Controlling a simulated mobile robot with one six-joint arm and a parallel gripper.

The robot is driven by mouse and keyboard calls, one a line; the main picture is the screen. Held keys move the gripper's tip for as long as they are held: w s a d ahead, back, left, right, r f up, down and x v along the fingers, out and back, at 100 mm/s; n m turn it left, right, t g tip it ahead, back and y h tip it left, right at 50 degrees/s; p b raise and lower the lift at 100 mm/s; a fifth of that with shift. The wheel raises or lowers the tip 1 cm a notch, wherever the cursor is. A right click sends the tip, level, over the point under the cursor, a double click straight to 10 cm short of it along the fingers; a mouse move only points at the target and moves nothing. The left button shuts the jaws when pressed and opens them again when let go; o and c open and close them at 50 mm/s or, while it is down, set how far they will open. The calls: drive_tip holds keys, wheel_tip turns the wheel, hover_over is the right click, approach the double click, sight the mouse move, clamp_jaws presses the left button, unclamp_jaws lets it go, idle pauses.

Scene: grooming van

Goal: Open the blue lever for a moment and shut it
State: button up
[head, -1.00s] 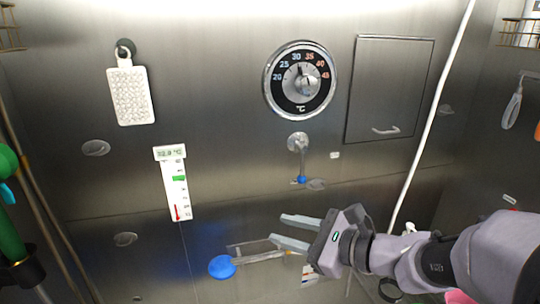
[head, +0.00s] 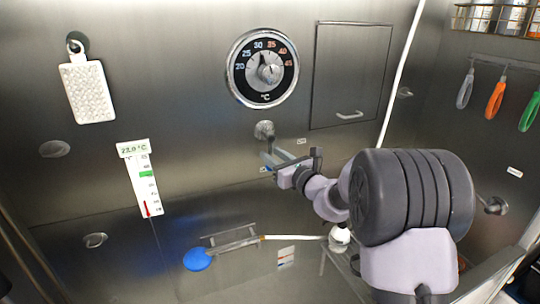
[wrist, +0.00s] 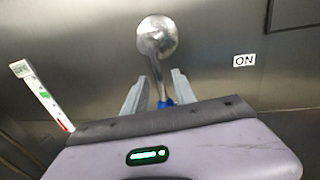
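The lever hangs down from a round metal mount (head: 264,130) on the steel wall, below the dial. In the wrist view its metal rod (wrist: 156,75) runs down from the mount (wrist: 157,36), and its blue tip (wrist: 166,103) is partly hidden behind my gripper's body. My gripper (head: 268,160) is at the lever. In the wrist view my gripper (wrist: 159,76) is open, with one finger on each side of the rod and gaps still visible. In the head view the fingers cover most of the lever.
A round temperature dial (head: 262,69) is above the lever, with a closed wall hatch (head: 350,75) to its right. An ON label (wrist: 245,60) is right of the lever. A thermometer strip (head: 145,182) and a blue round-headed tool (head: 197,259) are to the left.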

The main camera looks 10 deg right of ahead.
drive_tip(key=shift+x, duration=0.85)
clamp_jaws()
idle(0.8)
